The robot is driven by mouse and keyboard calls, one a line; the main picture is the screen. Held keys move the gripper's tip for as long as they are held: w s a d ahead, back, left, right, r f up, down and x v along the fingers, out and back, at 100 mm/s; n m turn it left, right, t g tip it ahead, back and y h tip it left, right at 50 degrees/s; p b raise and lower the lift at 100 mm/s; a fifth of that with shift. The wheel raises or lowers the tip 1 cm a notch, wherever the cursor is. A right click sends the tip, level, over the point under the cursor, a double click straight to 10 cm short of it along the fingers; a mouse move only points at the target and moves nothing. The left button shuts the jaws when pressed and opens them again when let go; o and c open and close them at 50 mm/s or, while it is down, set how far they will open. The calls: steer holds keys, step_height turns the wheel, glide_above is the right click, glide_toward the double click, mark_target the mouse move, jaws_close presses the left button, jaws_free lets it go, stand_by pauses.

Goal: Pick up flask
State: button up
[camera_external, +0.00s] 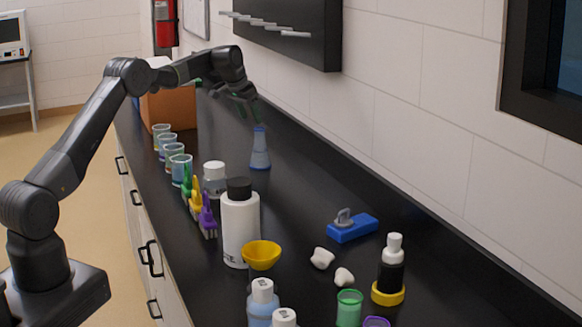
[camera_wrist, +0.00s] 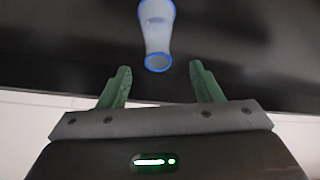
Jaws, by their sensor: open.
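The flask (camera_external: 260,152) is blue-grey with a narrow neck and stands upright on the black counter. In the wrist view the flask (camera_wrist: 157,30) shows at top centre, its blue-rimmed mouth facing my gripper. My gripper (camera_external: 248,108) is above and slightly left of the flask in the external view. In the wrist view my gripper (camera_wrist: 160,78) has its two green fingers spread apart with nothing between them. The flask lies beyond the fingertips, roughly centred between them, and appears apart from them.
Several beakers (camera_external: 172,155) line the counter's left edge. A white bottle with a black cap (camera_external: 240,222), a yellow bowl (camera_external: 262,255) and a blue block-like tool (camera_external: 352,228) stand nearer the camera. A brown box (camera_external: 168,108) is behind. The counter right of the flask is clear.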

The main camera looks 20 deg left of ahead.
mark_target(258, 133)
steer(key=shift+d+p+x, duration=0.15)
steer(key=shift+p+x, duration=0.5)
steer(key=shift+x, duration=1.35)
steer(key=shift+d+p+x, duration=0.15)
steer(key=shift+p+x, duration=0.45)
steer(key=shift+x, duration=1.4)
steer(key=shift+w, duration=0.1)
jaws_close()
